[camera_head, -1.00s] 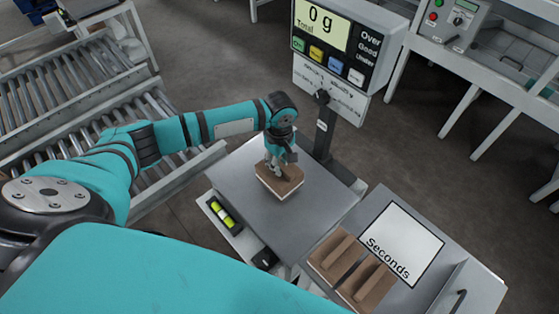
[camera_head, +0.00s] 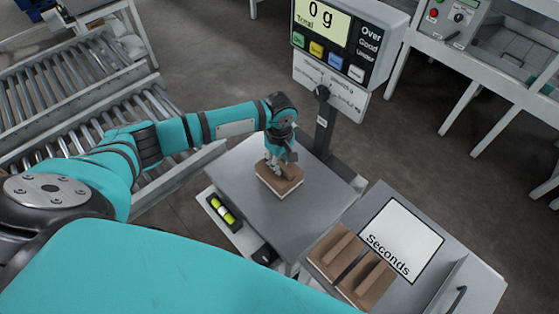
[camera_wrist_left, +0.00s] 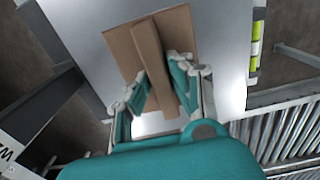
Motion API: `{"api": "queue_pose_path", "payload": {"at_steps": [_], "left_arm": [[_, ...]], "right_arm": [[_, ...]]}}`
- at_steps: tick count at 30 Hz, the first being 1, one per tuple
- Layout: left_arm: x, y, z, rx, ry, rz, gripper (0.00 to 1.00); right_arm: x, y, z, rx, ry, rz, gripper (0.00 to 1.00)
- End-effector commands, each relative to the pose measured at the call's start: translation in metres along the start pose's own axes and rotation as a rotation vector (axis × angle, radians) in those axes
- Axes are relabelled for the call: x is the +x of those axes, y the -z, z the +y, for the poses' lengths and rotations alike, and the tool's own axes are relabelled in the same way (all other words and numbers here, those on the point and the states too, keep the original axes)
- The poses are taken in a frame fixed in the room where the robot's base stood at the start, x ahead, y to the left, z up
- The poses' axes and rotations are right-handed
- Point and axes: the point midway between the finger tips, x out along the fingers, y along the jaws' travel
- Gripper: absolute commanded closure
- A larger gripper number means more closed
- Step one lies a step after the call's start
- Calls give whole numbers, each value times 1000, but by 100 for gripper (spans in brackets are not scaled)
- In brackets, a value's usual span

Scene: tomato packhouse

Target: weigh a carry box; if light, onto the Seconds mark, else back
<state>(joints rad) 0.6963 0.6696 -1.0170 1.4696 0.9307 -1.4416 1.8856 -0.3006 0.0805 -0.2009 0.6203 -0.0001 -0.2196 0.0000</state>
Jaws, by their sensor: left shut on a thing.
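My left gripper (camera_head: 276,167) is shut on the raised middle handle of a brown carry box (camera_head: 287,187) with a pale lower edge. The box is at the middle of the scale's grey plate (camera_head: 318,207); I cannot tell whether it rests there or hangs just above. The left wrist view shows the fingers (camera_wrist_left: 160,72) on both sides of the handle of the box (camera_wrist_left: 122,45). The scale display (camera_head: 322,22) reads 0 g. The white Seconds mark (camera_head: 405,235) lies bare on the bench right of the scale. My right gripper is out of view.
Two more brown carry boxes, one (camera_head: 328,262) left of the other (camera_head: 376,290), stand beside the Seconds mark. The scale's post (camera_head: 325,130) rises behind the plate. A green-yellow level (camera_head: 222,211) sits at its left front. Roller conveyors (camera_head: 60,90) are at left.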

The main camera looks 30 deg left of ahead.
Motion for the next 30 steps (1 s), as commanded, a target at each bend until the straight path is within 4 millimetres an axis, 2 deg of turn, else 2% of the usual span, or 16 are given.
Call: {"api": "queue_pose_path", "payload": {"at_steps": [7, 8, 14, 20, 23, 24, 30], "left_arm": [[3, 0, 0, -1, -1, 0, 100], [3, 0, 0, -1, -1, 0, 79], [4, 0, 0, 0, -1, 0, 53], [4, 0, 0, 0, 1, 0, 54], [4, 0, 0, 0, 1, 0, 68], [4, 0, 0, 0, 1, 0, 69], [4, 0, 0, 0, 1, 0, 69]], "right_arm": [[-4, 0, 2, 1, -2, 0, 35], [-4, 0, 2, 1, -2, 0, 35], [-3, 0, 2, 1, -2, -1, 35], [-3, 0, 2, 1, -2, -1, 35], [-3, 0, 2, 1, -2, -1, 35], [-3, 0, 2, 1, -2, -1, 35], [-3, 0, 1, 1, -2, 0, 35]]}}
